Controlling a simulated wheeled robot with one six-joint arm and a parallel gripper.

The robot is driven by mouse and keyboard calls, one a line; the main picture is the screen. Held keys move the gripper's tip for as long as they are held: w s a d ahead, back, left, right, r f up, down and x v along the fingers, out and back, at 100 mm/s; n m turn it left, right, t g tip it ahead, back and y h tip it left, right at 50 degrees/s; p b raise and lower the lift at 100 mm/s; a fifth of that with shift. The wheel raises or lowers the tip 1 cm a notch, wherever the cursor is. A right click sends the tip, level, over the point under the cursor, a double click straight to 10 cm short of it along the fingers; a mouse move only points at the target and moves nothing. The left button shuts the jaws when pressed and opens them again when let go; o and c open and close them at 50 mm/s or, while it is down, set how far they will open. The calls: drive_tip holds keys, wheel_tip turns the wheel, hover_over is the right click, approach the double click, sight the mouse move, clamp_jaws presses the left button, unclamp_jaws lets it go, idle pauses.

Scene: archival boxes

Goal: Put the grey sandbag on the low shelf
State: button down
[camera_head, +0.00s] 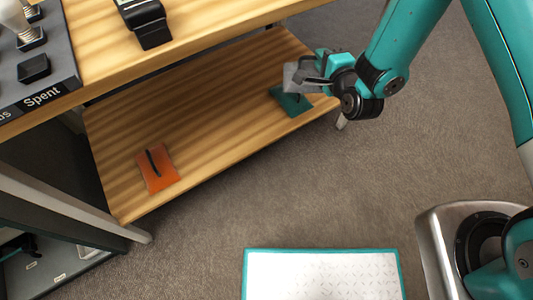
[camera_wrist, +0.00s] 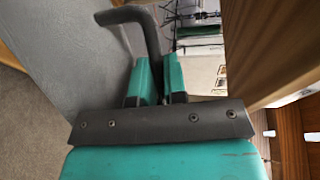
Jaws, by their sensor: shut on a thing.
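The grey sandbag (camera_head: 291,77) is in my gripper (camera_head: 312,72), at the right end of the low shelf (camera_head: 215,115) in the head view. My gripper is shut on it and partly hides it. In the wrist view the sandbag (camera_wrist: 65,50) fills the upper left as a large grey surface, with a dark bent strap beside the teal fingers (camera_wrist: 158,78). In the head view it overlaps the back of a green sandbag (camera_head: 291,102) lying on the shelf. I cannot tell whether the grey sandbag touches the shelf or the green one.
An orange sandbag (camera_head: 157,170) lies at the shelf's left front. The shelf's middle is clear. The wooden upper top (camera_head: 190,30) overhangs the shelf's back and carries a dark tray labelled "Spent" (camera_head: 40,85) and a black device (camera_head: 146,22). Open carpet (camera_head: 300,175) lies in front.

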drive_tip(key=s+a+f+n+g+y+b, duration=0.2)
drive_tip(key=a+f+n+y+b, duration=0.15)
drive_tip(key=a+f+b, duration=0.75)
drive_tip(key=shift+m+y, duration=0.25)
drive_tip(key=shift+y, duration=0.2)
drive_tip(key=f+b, duration=0.6)
drive_tip(key=a+f+b, duration=0.1)
drive_tip(key=f+b, duration=0.5)
drive_tip(key=b, duration=0.1)
drive_tip(key=a+f+b, duration=0.1)
drive_tip(key=f+b, duration=0.5)
drive_tip(key=b, duration=0.1)
drive_tip(key=shift+r, duration=0.1)
drive_tip(key=c, duration=1.2)
unclamp_jaws()
drive_tip(key=shift+s+f, duration=0.1)
drive_tip(key=shift+f, duration=0.1)
drive_tip(key=shift+o, duration=0.2)
drive_tip(key=shift+r, duration=0.15)
